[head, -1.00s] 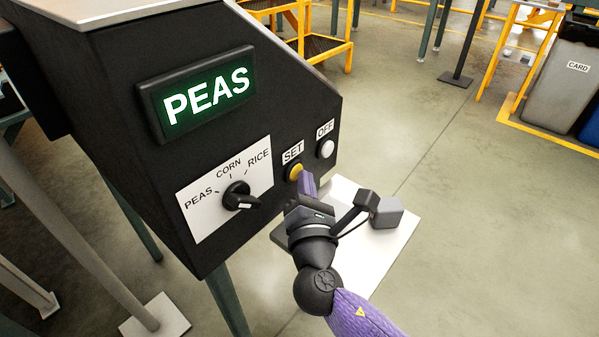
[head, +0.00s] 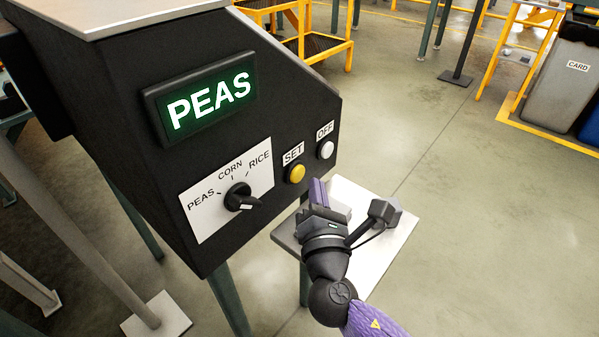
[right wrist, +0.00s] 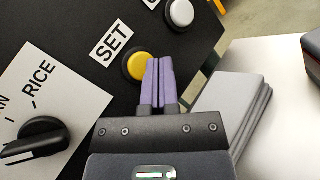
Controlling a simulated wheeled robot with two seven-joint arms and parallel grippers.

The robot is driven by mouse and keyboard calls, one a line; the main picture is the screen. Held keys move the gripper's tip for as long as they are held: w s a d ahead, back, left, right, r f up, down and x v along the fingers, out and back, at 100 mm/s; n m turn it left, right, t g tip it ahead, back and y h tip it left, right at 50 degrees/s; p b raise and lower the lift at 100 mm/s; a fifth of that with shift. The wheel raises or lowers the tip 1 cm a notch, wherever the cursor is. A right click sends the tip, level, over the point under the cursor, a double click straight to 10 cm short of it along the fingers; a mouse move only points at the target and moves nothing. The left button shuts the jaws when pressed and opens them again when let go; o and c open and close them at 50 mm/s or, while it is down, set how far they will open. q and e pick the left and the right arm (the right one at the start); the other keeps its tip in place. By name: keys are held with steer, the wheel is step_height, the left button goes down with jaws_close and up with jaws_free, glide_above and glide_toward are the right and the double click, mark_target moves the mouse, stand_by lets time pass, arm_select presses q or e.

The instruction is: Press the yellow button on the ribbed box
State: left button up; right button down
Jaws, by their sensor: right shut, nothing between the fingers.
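The yellow button (head: 295,173) sits under a SET label on the sloped face of a black box (head: 110,110). The box face looks smooth, and I see no ribs on it. The button is fully uncovered in the head view. In the right wrist view the button (right wrist: 137,66) shows just left of my fingertips. My right gripper (head: 318,187) is shut and empty, its purple fingers pointing up to the right of and below the button. It looks apart from the button in the head view. My left gripper is not in view.
A white button (head: 326,150) labelled OFF is right of the yellow one. A black knob (head: 239,196) sits on a PEAS, CORN, RICE plate. The lit display (head: 208,103) reads PEAS. A white table (head: 385,245) lies beneath my right gripper. Open floor lies right.

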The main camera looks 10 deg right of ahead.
steer(key=s+d, duration=0.2)
steer(key=shift+s+d+p, duration=0.1)
steer(key=shift+s+p, duration=0.3)
steer(key=shift+s+d+r, duration=0.1)
steer(key=shift+s+d, duration=0.05)
steer(key=shift+s, duration=0.05)
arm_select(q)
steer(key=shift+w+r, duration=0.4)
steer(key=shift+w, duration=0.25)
arm_select(e)
steer(key=shift+s+d, duration=0.1)
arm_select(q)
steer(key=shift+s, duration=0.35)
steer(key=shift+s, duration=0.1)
